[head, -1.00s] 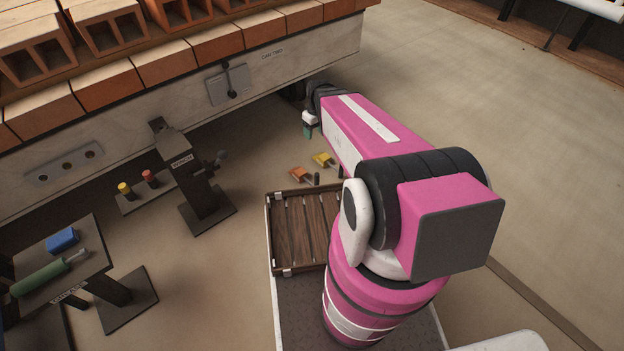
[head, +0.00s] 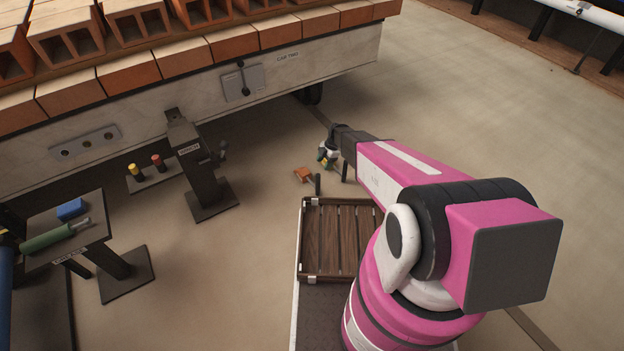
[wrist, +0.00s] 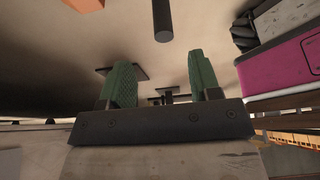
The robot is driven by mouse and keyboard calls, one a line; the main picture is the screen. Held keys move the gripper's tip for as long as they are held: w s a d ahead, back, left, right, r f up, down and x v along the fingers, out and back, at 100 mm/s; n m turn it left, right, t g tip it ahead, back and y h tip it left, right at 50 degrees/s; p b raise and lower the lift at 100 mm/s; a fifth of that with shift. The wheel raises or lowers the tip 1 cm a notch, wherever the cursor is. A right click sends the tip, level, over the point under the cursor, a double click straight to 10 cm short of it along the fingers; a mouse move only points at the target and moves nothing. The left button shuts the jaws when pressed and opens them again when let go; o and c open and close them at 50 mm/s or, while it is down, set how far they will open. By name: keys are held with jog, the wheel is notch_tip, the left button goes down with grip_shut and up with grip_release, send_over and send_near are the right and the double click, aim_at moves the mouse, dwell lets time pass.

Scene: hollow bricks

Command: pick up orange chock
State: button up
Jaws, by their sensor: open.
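The orange chock (head: 303,174) lies on the floor beyond the wooden tray, left of my gripper in the head view. An orange piece (wrist: 84,3), probably the same chock, is cut off at the top left of the wrist view. My gripper (head: 325,160) hangs over the floor, up and to the right of the orange chock and apart from it. In the wrist view my gripper (wrist: 162,80) has its two green fingers wide apart with nothing between them. A bit of yellow beside the gripper in the head view is mostly hidden.
A short dark post (head: 318,184) stands by the slatted wooden tray (head: 304,240), close to the chock; a dark cylinder (wrist: 162,20) shows in the wrist view. The winch stand (head: 200,170) is at left, below the brick-laden car (head: 330,65). Floor between stand and chock is clear.

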aim_at(319, 175)
jog(key=x, duration=1)
jog(key=shift+s+f, duration=0.3)
grip_shut()
